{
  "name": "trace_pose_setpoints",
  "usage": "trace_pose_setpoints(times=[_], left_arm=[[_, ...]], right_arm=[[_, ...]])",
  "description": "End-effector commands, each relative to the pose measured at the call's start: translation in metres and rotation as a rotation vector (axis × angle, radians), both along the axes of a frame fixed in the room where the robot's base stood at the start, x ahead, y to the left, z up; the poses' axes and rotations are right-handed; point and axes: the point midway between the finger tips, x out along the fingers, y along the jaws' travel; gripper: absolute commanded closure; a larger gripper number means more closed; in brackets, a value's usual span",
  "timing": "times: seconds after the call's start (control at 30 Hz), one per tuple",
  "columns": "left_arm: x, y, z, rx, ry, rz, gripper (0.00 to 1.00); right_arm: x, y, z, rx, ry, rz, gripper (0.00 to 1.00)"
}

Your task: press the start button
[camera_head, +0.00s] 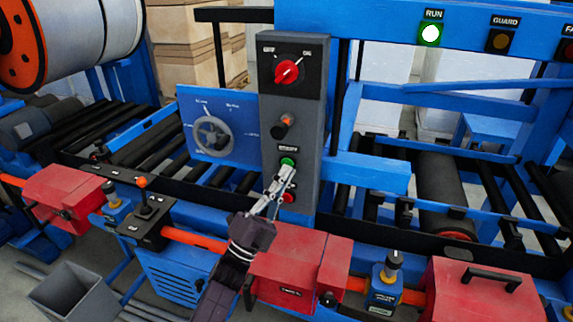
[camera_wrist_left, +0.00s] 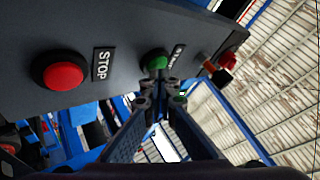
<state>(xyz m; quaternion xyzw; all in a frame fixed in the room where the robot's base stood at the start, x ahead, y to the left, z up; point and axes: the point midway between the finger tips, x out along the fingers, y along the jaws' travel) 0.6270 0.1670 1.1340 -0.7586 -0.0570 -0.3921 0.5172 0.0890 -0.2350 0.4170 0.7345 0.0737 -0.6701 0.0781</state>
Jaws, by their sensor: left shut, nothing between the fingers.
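The green start button (camera_head: 287,162) sits on the grey control panel (camera_head: 270,145), below an orange-red knob and above the red stop button (camera_head: 288,197). My left gripper (camera_head: 287,170) is shut and empty, its fingertips at or just in front of the green button's lower edge. In the left wrist view the green button (camera_wrist_left: 157,61) lies right beyond the closed fingertips (camera_wrist_left: 158,84), and the stop button (camera_wrist_left: 63,75) is to the left beside a STOP label. I cannot tell whether the fingertips touch the green button. My right gripper is not in view.
Above on the panel are a red rotary switch (camera_head: 288,72) and the orange-red knob (camera_head: 287,120). A blue plate with a grey handwheel (camera_head: 213,136) stands to the left. The RUN lamp (camera_head: 430,34) is lit at the upper right. Red boxes (camera_head: 300,262) line the lower front.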

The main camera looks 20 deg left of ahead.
Motion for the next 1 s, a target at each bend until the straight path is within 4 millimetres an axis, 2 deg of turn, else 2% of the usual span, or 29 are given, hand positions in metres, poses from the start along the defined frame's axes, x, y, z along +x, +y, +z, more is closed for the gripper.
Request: trace_pose_setpoints(times=[0.57,1.0], left_arm=[[0.0,0.0,0.0,0.0,0.0,0.001,1.0],[0.01,0.001,0.0,-0.001,0.001,0.002,1.0]], right_arm=[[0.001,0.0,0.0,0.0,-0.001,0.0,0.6],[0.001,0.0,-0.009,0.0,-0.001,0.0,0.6]])
